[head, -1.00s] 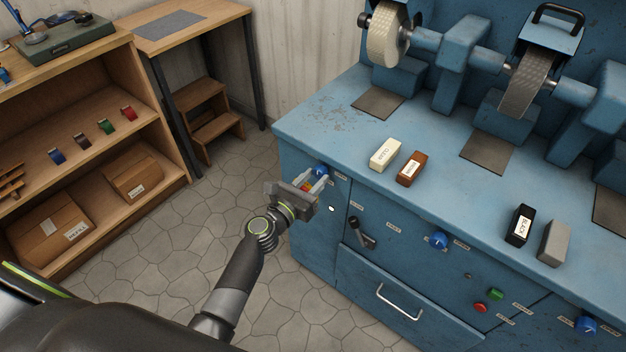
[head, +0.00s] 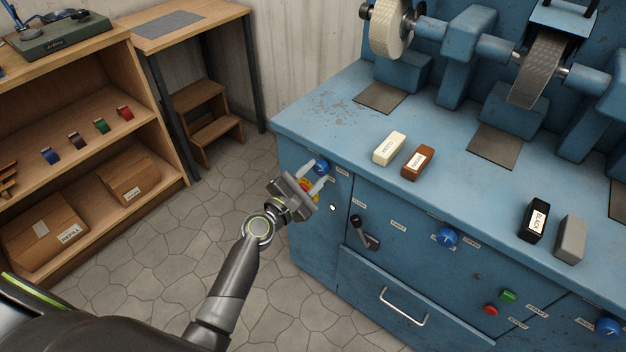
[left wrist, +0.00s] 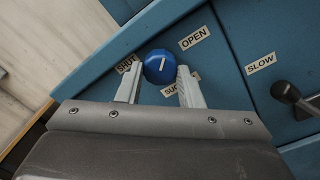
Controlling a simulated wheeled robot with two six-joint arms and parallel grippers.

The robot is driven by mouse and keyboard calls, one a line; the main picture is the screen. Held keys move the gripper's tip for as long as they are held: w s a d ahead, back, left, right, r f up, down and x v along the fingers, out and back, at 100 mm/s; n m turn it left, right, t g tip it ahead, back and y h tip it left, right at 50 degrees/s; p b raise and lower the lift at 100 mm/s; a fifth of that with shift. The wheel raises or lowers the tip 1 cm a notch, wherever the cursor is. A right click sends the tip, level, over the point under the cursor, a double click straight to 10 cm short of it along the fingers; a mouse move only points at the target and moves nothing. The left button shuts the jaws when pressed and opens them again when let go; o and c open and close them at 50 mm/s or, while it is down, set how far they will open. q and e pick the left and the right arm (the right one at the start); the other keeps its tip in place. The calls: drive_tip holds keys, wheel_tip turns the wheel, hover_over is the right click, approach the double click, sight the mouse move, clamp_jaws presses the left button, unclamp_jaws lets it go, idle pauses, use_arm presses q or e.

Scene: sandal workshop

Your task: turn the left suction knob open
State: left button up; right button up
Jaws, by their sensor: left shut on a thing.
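The left suction knob (head: 321,167) is a round blue knob at the left end of the blue bench's front. In the left wrist view, the knob (left wrist: 160,66) has a white mark that points up and slightly right, between the SHUT label (left wrist: 127,64) and the OPEN label (left wrist: 194,38). My left gripper (head: 315,178) is shut on the knob, with one pale finger on each side; the fingers (left wrist: 160,80) partly cover the SUCTION label below. My right gripper is not in view.
The bench (head: 300,124) carries wax bars and grinding wheels. A black lever (head: 364,232), a drawer handle (head: 403,308) and another blue knob (head: 447,238) stick out of its front. A red and yellow part (head: 306,186) shows between my fingers. Left of the bench is open floor.

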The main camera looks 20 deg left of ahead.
use_arm(q)
drive_tip(key=m+b, duration=0.1)
drive_tip(key=m, duration=0.2)
drive_tip(key=shift+f, duration=0.15)
drive_tip(key=shift+m+b, duration=0.4)
drive_tip(key=shift+b, duration=0.05)
drive_tip(key=shift+m+h+b, duration=0.3)
drive_tip(key=shift+m+b, duration=0.25)
drive_tip(key=shift+m, duration=0.65)
drive_tip(key=shift+m+b, duration=0.45)
drive_tip(key=shift+m, duration=0.45)
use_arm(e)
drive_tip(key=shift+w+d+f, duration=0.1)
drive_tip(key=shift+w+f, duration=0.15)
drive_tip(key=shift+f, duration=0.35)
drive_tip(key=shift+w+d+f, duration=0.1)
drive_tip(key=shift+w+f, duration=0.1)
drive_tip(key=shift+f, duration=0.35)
use_arm(q)
drive_tip(key=shift+m, duration=0.3)
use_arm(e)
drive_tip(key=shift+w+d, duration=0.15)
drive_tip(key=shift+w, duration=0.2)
use_arm(q)
drive_tip(key=o, duration=1)
drive_tip(key=shift+c, duration=0.2)
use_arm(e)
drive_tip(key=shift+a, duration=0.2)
